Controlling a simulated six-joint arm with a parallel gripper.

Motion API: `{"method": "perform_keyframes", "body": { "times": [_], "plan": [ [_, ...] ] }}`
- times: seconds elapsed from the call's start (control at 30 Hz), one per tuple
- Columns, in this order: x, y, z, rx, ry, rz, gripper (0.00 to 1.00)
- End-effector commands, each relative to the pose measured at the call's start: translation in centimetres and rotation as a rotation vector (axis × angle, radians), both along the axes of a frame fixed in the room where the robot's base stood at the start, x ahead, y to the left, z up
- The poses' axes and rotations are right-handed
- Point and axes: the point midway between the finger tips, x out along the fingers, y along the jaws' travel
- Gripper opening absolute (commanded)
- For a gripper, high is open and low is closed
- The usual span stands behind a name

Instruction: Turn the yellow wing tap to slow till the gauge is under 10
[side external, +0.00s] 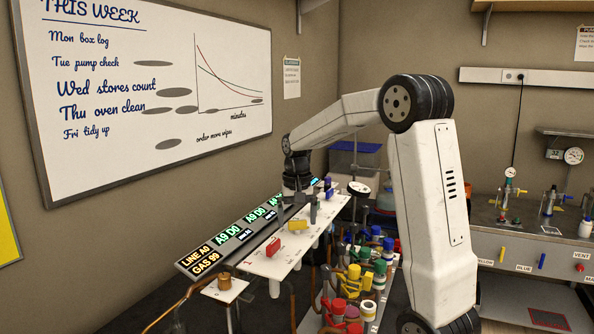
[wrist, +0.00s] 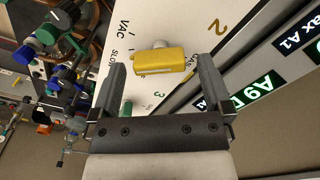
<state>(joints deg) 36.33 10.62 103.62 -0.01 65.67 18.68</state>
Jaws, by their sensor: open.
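The yellow wing tap (side external: 297,226) sits on the white sloping panel (side external: 262,262). In the wrist view the yellow wing tap (wrist: 160,62) lies crosswise between my fingers, with a gap on each side. The printed words VAC, SLOW and GAS stand around it. SLOW is partly hidden by my left finger. My gripper (side external: 298,214) is open above the tap, and its open fingers (wrist: 160,72) also show in the wrist view. A display (side external: 203,262) reads LINE A0 and GAS 99. A round dial gauge (side external: 359,187) stands behind the panel; its reading is too small to tell.
A red tap (side external: 272,246) is nearer the panel's front end. A green tap (wrist: 126,107) is close to my left finger. Lit displays (wrist: 264,91) run along the panel's edge. Several coloured valves (side external: 352,278) and copper pipes crowd the area right of the panel.

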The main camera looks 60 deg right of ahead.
Motion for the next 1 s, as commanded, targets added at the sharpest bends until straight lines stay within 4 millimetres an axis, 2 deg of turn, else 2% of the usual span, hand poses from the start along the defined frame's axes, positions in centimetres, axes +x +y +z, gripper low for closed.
{"method": "perform_keyframes", "body": {
  "times": [0.27, 0.7, 1.0],
  "plan": [
    [0.0, 0.0, 1.5, -0.001, -0.002, 0.000, 1.00],
    [0.0, 0.0, 6.9, -0.002, -0.003, 0.000, 1.00],
    [0.0, 0.0, 7.9, -0.001, -0.001, 0.000, 1.00]
  ]
}}
